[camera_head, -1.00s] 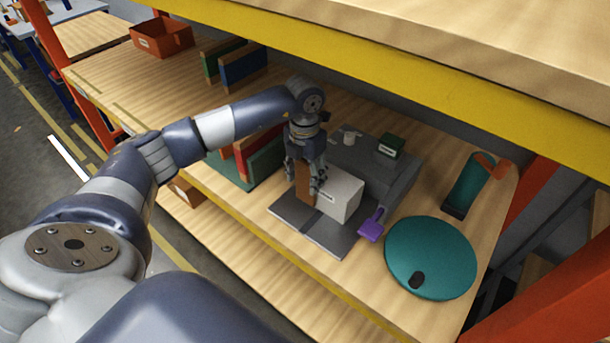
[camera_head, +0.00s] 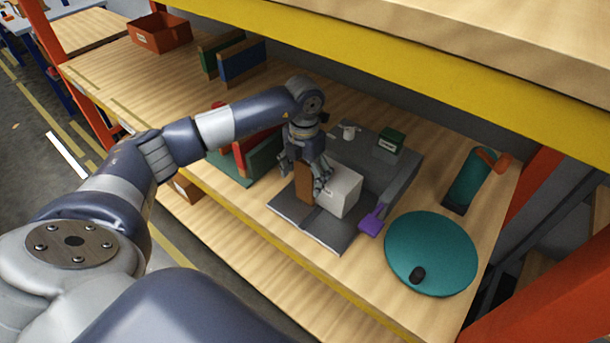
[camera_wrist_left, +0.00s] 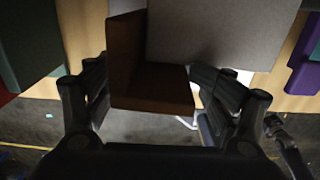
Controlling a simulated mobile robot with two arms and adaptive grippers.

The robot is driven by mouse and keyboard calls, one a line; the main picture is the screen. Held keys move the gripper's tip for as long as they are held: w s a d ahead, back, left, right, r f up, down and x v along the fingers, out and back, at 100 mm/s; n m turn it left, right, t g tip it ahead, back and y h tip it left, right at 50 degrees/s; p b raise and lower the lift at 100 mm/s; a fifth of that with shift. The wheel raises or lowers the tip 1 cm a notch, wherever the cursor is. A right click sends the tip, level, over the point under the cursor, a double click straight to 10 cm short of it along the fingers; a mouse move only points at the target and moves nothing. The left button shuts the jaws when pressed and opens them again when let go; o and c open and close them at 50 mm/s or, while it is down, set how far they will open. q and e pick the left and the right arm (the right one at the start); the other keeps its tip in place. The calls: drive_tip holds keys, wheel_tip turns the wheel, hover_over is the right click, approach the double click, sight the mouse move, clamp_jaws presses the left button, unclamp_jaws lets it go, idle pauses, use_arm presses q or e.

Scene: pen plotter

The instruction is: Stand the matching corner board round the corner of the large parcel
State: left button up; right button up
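The brown corner board (camera_head: 304,184) stands upright on the grey mat, at the near left corner of the pale parcel (camera_head: 342,192). In the left wrist view the board (camera_wrist_left: 150,88) shows two faces at an angle, up against the parcel (camera_wrist_left: 215,32); its exact fit round the corner is partly hidden. My left gripper (camera_head: 304,176) is over the board, its fingers spread to either side. In the left wrist view the fingers of this gripper (camera_wrist_left: 150,105) look apart from the board. My right gripper is not in view.
The grey mat (camera_head: 318,232) lies under the parcel. Red boards (camera_head: 258,146) and a green one stand at left; blue (camera_head: 243,66) and green boards stand further back. A yellow shelf edge (camera_head: 400,73) hangs above.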

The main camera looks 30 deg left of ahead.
use_arm(q)
wheel_tip(320, 180, up, 12)
idle(0.6)
idle(0.4)
